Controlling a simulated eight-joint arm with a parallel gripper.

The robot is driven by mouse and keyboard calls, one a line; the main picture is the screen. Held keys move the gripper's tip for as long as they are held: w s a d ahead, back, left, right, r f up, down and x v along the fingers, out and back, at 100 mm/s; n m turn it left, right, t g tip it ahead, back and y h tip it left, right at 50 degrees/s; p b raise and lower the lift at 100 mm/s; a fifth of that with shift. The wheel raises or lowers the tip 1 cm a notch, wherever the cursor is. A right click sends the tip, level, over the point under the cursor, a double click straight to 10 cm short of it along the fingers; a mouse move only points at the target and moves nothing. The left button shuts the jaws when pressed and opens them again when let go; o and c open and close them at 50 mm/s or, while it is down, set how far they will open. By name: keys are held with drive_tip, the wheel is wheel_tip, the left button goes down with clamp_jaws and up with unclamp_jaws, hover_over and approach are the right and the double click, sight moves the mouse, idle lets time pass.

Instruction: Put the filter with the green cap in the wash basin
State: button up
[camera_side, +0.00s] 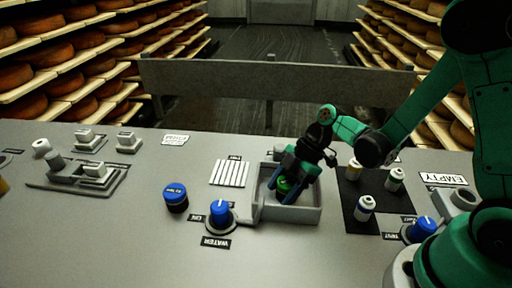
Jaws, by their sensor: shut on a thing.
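The filter with the green cap (283,184) is between the fingers of my gripper (284,186). Only its green top shows clearly; the fingers and a basin wall hide the rest. My gripper is shut on it, pointing down and tilted. The wash basin (290,213) is a grey open box in the middle of the table. The gripper and filter are over or inside the basin's opening; I cannot tell whether the filter touches its floor.
Another blue knob (423,229) is at right. The front left table is clear.

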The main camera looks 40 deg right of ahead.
drive_tip(key=shift+f, duration=0.1)
drive_tip(key=o, duration=1.2)
drive_tip(key=shift+o, duration=0.2)
drive_tip(key=s+d+r+m+t+h, duration=0.1)
drive_tip(key=d+r+m+t+h, duration=0.1)
drive_tip(key=r+m, duration=0.4)
drive_tip(key=s+d+r+m+t+h, duration=0.2)
drive_tip(key=r+m+t+h, duration=0.2)
drive_tip(key=r+m, duration=0.3)
drive_tip(key=m, duration=0.2)
drive_tip(key=shift+s+d+m, duration=0.25)
drive_tip(key=shift+m, duration=0.15)
drive_tip(key=shift+f, duration=0.1)
